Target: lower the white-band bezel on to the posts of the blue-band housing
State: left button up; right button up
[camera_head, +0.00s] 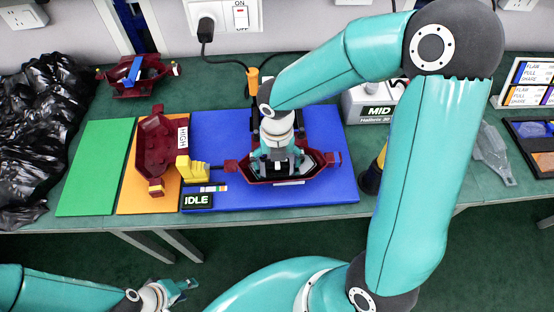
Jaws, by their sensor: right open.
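A dark red six-sided part (318,168) lies on the blue mat, with a pale strip on its front edge. My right gripper (280,168) points down over its middle, open, and hides much of its inside. I cannot tell whether the fingers touch it, or whether bezel and housing are stacked there. A dark red part with a blue band (133,70) sits at the back left. Another dark red part (154,150) with a HIGH label lies on the orange mat. My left gripper (178,290) is low at the front left, away from the parts; its finger gap is unclear.
A yellow clamp-like piece (190,169) stands left of the middle part, beside an IDLE sign (197,201). The green mat (96,165) is bare. A black bag (40,125) fills the left end. A MID box (372,105) stands behind my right arm.

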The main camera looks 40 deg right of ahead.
jog(key=shift+r, duration=0.1)
notch_tip(320, 180, up, 12)
dwell(0.5)
